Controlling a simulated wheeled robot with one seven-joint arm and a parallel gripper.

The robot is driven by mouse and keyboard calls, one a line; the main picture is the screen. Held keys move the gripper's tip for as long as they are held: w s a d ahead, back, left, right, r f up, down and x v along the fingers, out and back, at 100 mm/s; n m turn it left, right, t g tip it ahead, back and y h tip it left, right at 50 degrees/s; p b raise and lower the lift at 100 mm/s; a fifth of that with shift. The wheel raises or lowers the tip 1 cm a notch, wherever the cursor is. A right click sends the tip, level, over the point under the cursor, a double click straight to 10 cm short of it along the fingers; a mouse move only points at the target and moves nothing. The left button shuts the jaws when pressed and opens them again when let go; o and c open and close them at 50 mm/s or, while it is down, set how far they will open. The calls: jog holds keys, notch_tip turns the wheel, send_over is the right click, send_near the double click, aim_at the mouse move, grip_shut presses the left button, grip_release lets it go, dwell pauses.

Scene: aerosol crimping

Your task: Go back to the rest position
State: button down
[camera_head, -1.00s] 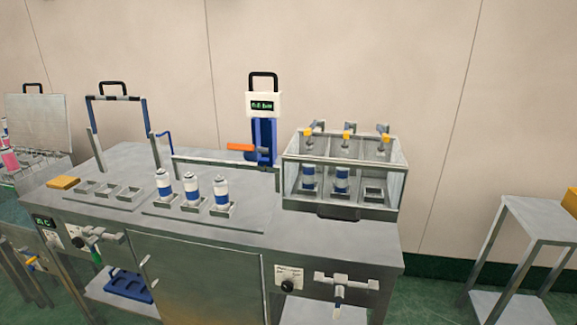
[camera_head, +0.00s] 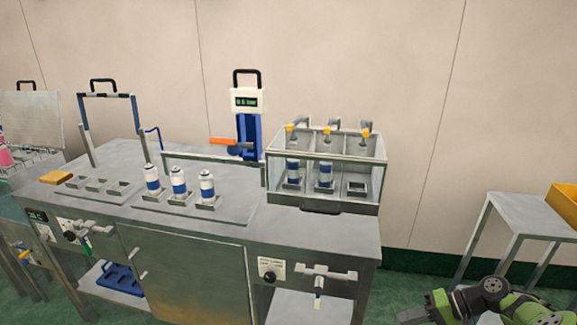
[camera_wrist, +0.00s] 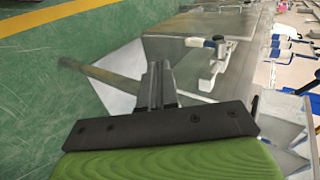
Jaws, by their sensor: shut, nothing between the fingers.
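My gripper (camera_head: 428,312) shows at the bottom right of the head view, on my green arm, low over the floor and to the right of the workbench (camera_head: 205,229). In the wrist view its two dark fingers (camera_wrist: 157,82) are together with nothing between them. The gripper is apart from the bench, and the wrist view looks past it at the bench's lower front, tilted sideways.
White-and-blue cans (camera_head: 179,182) stand in holders on the bench. A clear-walled box (camera_head: 322,178) holds two more cans. A blue press (camera_head: 247,132) stands behind. A metal side table (camera_head: 530,212) with a yellow bin (camera_head: 565,204) is at right. Green floor lies between.

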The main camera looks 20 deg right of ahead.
jog(key=w+a+r+n+g+h, duration=0.15)
jog(key=a+r+h, duration=0.25)
jog(key=a+r, duration=0.5)
jog(key=w+a+r+n+g+h, duration=0.1)
jog(key=a+r+n+g+h, duration=0.15)
jog(key=a+r, duration=0.65)
jog(key=s+a+r+n+t+h, duration=0.2)
jog(key=s+a+r+t+h, duration=0.15)
jog(key=s+a, duration=0.95)
notch_tip(320, 180, up, 14)
jog(key=s+d+p, duration=0.2)
jog(key=p, duration=1.1)
jog(key=shift+s+d+f, duration=0.15)
jog(key=shift+s+f, duration=0.05)
jog(key=shift+s, duration=0.05)
jog(key=shift+t, duration=0.25)
